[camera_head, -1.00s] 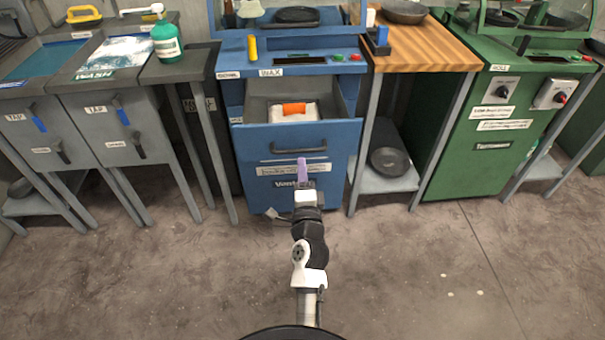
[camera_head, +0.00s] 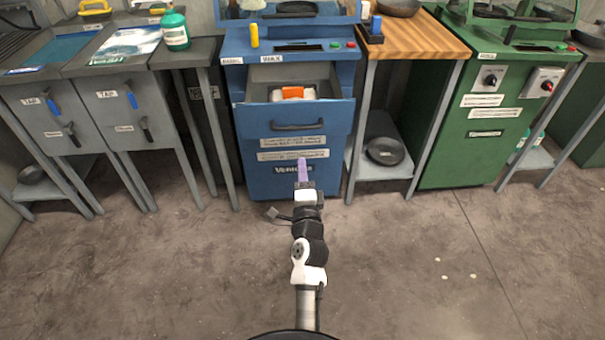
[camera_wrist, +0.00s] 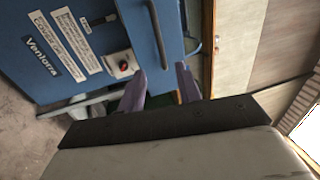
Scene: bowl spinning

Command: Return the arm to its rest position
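My arm reaches forward over the floor in the head view, with my gripper (camera_head: 303,172) in front of the blue wax machine (camera_head: 255,180). In the wrist view my gripper (camera_wrist: 160,84) has two purple fingers spread apart with nothing between them, so it is open and empty. The machine's drawer (camera_head: 290,118) is pulled out, beyond the gripper in the head view. An orange and white item (camera_head: 291,94) lies inside the drawer. The wrist view shows the blue front with its labels and the drawer handle (camera_wrist: 160,35), tilted.
A grey cabinet (camera_head: 85,120) stands on the left and a green machine (camera_head: 480,120) on the right. A wooden-topped table (camera_head: 425,38) with a dark pan (camera_head: 384,151) on its lower shelf stands between the machines.

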